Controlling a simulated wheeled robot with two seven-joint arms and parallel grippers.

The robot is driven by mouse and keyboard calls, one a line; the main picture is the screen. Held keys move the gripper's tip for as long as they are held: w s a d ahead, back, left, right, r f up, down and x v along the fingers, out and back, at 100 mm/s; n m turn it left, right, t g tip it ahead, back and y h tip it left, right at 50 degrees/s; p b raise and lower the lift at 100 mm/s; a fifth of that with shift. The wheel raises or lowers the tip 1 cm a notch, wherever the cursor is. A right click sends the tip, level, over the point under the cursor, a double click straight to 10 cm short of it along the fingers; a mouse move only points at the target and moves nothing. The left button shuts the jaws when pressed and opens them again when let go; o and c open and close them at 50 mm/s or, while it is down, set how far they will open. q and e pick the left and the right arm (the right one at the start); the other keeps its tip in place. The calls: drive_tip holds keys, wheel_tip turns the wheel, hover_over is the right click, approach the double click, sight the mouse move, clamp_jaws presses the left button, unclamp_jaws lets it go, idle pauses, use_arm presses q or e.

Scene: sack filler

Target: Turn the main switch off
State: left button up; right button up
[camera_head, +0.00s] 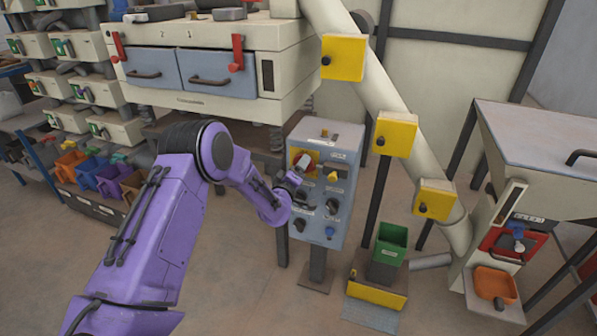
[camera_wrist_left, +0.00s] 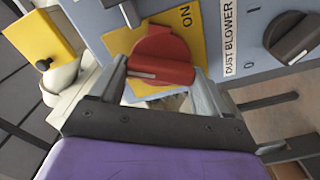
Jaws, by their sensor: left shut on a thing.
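The main switch is a red rotary knob (camera_wrist_left: 160,57) on a yellow plate (camera_wrist_left: 189,33) marked ON, on the grey-blue control panel (camera_head: 338,164). My left gripper (camera_wrist_left: 165,82) is shut on the red knob, with one finger on each side of it in the left wrist view. A pale line marks the knob's face near its left side. In the head view my purple left arm reaches the panel's upper left, and my left gripper (camera_head: 298,172) partly hides the knob there. My right gripper is not in view.
A black dust blower knob (camera_wrist_left: 294,38) sits beside the switch. Several other knobs and a blue button (camera_head: 329,231) are on the panel. A green bin (camera_head: 391,244) and a slanted pipe (camera_head: 375,85) with yellow boxes stand to its right.

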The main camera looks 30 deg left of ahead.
use_arm(q)
drive_tip(key=shift+w+a+r+n+b, duration=0.1)
drive_tip(key=shift+n+b, duration=0.35)
drive_tip(key=shift+n, duration=1)
drive_tip(key=shift+r+n+b, duration=0.1)
drive_tip(key=shift+n+b, duration=0.35)
drive_tip(key=shift+n, duration=1)
drive_tip(key=o, duration=1)
drive_tip(key=shift+f, duration=0.25)
drive_tip(key=v, duration=1)
drive_tip(key=shift+s+r, duration=0.1)
drive_tip(key=shift+s, duration=0.15)
